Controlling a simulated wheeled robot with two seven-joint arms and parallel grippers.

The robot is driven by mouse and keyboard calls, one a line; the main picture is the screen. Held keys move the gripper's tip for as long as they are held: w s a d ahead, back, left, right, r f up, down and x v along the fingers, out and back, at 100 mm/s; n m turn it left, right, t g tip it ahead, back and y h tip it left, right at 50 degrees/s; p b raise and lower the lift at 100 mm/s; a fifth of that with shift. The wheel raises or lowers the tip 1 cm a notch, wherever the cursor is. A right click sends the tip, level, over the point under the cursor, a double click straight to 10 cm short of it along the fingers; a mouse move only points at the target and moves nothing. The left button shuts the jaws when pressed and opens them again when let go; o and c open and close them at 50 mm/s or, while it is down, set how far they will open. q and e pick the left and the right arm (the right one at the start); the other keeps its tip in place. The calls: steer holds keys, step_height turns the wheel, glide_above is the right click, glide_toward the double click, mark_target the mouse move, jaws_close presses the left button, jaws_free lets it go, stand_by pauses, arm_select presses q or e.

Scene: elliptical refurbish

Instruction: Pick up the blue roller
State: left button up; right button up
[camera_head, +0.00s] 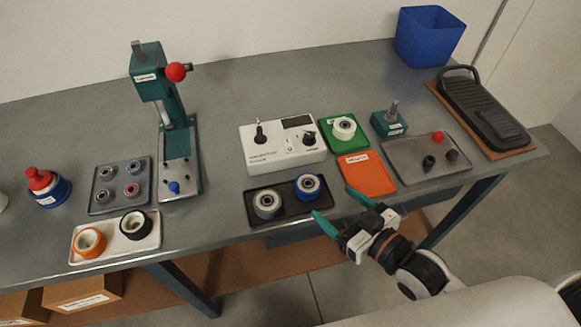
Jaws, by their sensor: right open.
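The blue roller (308,186) sits on the right half of a black tray (283,216) near the front edge of the table. A grey roller (267,203) stands beside it on the same tray. My right gripper (338,208) comes in from the lower right. Its two green-tipped fingers are spread apart with nothing between them. One fingertip is close to the tray's right front corner, the other is to the right of the blue roller. My left gripper is not in view.
A white control box (281,146) stands behind the tray. An orange mat (367,174) and a green tray with a white roller (343,128) lie to the right. A teal press (165,115) stands at left. Bare table lies between the press and the black tray.

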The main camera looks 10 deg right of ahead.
mark_target(305, 180)
steer(key=p+x, duration=0.1)
steer(key=x, duration=0.5)
steer(key=shift+r, duration=0.15)
steer(key=p+x, duration=0.1)
steer(key=x, duration=0.4)
steer(key=shift+s+a, duration=0.1)
steer(key=shift+a, duration=0.1)
steer(key=shift+c, duration=0.7)
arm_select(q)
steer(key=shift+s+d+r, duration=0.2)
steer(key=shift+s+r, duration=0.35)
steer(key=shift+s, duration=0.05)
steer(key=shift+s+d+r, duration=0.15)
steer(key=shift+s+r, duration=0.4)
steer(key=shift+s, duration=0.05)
arm_select(e)
steer(key=c, duration=1)
steer(key=shift+o, duration=0.2)
